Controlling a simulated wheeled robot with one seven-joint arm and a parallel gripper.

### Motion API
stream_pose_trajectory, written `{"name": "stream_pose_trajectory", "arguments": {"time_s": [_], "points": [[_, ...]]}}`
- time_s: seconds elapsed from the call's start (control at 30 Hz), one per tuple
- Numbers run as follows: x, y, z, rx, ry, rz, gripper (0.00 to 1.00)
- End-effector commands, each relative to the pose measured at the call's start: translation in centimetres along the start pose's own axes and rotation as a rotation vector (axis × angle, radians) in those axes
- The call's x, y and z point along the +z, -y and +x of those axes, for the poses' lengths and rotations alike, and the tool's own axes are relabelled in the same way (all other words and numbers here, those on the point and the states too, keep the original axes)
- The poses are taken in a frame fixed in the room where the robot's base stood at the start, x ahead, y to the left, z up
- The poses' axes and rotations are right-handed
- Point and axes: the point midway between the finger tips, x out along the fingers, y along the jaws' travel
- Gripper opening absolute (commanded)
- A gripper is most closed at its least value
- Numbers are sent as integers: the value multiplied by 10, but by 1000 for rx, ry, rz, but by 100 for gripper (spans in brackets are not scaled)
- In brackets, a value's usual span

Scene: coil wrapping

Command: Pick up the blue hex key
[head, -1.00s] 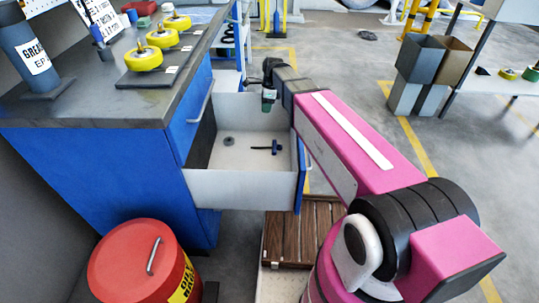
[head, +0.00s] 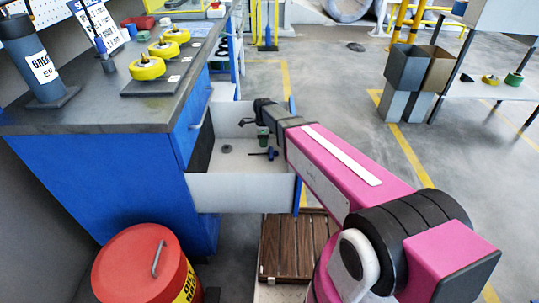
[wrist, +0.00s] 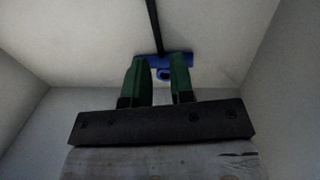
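The blue hex key (head: 271,154) lies on the floor of the open drawer (head: 240,192), its thin black shaft pointing left in the head view. In the wrist view its blue T-shaped handle (wrist: 182,60) shows just past my fingertips, with the black shaft running up the picture. My gripper (head: 263,143) is inside the drawer, pointing down just above the hex key. Its two green fingers stand apart in the wrist view (wrist: 159,68), with a gap in line with the handle's middle. I cannot tell whether the fingertips touch the handle.
A grey round piece (head: 227,149) lies left of the hex key in the drawer. Drawer walls stand close around my gripper. The blue workbench (head: 100,190) is at left, with a red drum (head: 130,262) before it. A wooden pallet (head: 288,250) lies below the drawer.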

Motion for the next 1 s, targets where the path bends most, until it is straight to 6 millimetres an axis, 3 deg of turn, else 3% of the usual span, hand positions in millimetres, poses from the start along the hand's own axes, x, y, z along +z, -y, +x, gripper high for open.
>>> {"name": "stream_pose_trajectory", "arguments": {"time_s": [0.4, 0.67, 0.73, 1.0], "points": [[-2, -2, 47, 2, 0, 0, 22], [-2, -2, 49, 0, 0, 0, 22], [-2, -2, 49, 0, 0, 0, 0], [-2, -2, 49, 0, 0, 0, 0]]}}
